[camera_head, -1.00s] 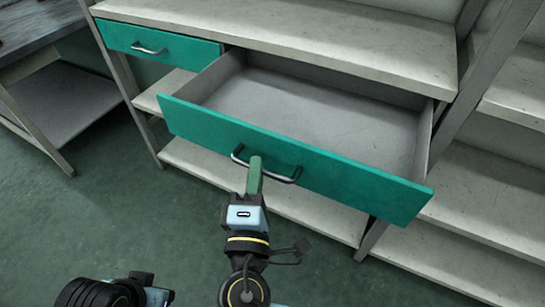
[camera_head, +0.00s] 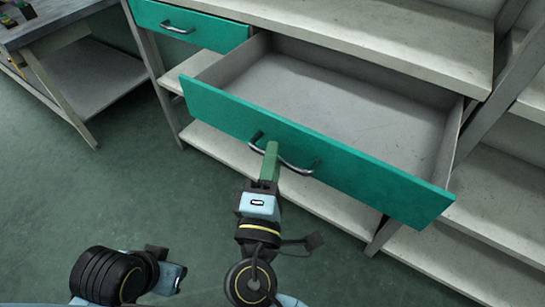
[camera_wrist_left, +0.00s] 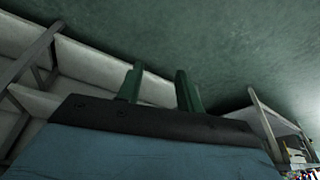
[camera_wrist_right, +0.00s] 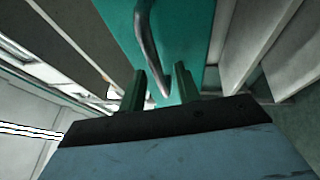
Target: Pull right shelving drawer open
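The right shelving drawer (camera_head: 310,160) has a teal front and stands pulled far out, its grey inside empty. Its dark metal handle (camera_head: 298,168) also shows in the right wrist view (camera_wrist_right: 147,42). My right gripper (camera_head: 271,148) is at the left part of this handle. In the right wrist view its two green fingers (camera_wrist_right: 159,85) are apart, with the end of the handle showing between them. Contact with the handle cannot be told. My left gripper (camera_wrist_left: 158,85) has its fingers apart with nothing between them. In the head view, only part of the left arm shows, low at the left.
A shut teal drawer (camera_head: 190,24) is left of the open one, under the shelving top (camera_head: 390,35). Lower shelves (camera_head: 325,200) lie below. A grey workbench (camera_head: 55,25) stands at the far left. The green floor (camera_head: 110,190) in front is clear.

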